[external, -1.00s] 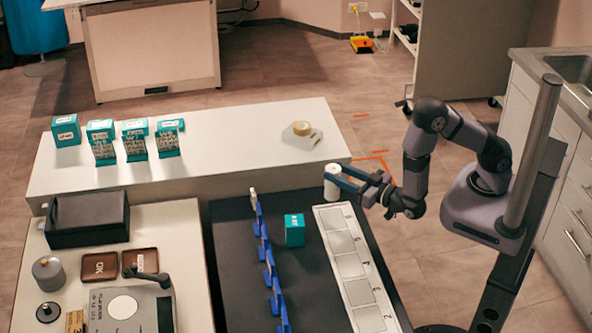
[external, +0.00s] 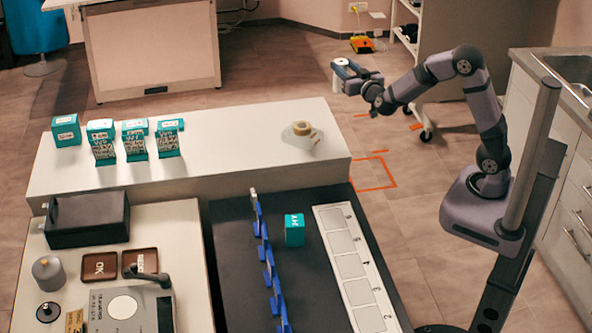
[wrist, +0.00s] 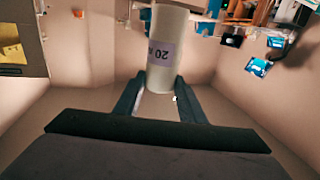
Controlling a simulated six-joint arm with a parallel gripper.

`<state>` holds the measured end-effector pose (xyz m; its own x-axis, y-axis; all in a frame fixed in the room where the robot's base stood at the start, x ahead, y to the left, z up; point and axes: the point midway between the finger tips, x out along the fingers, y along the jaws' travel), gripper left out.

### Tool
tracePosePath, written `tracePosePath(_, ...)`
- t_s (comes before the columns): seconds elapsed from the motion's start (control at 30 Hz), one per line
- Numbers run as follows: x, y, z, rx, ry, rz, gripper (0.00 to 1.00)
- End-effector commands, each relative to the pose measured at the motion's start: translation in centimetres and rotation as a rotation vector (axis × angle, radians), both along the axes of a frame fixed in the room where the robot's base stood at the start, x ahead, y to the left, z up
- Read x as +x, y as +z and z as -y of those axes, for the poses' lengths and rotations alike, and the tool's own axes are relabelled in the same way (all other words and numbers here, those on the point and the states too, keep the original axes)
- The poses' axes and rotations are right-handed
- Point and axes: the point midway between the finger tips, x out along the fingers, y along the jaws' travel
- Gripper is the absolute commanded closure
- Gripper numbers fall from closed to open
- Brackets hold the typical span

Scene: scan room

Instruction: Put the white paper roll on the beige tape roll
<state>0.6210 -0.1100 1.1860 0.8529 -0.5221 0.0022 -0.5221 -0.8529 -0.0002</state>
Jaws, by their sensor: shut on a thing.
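The white paper roll (wrist: 166,55), with a pale printed label, is between the fingers of my gripper (wrist: 160,86) in the wrist view. My gripper (external: 345,74) is shut on it.
Several teal boxes (external: 133,138) stand at the left of the white table (external: 230,145). A black surface (external: 235,270) in front holds blue dividers (external: 266,258), a teal box (external: 294,230) and a white strip of squares (external: 352,265). The table's middle is clear.

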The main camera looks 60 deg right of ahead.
Motion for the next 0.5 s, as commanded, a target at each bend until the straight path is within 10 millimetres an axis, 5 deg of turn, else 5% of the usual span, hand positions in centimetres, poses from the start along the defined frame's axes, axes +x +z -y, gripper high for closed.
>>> tracePosePath(0.2, 5.0, 2.5, -3.9, 0.000, 0.170, 0.000, 0.89)
tracePosePath(0.5, 8.4, -0.7, -8.7, 0.000, 0.344, -0.006, 0.89)
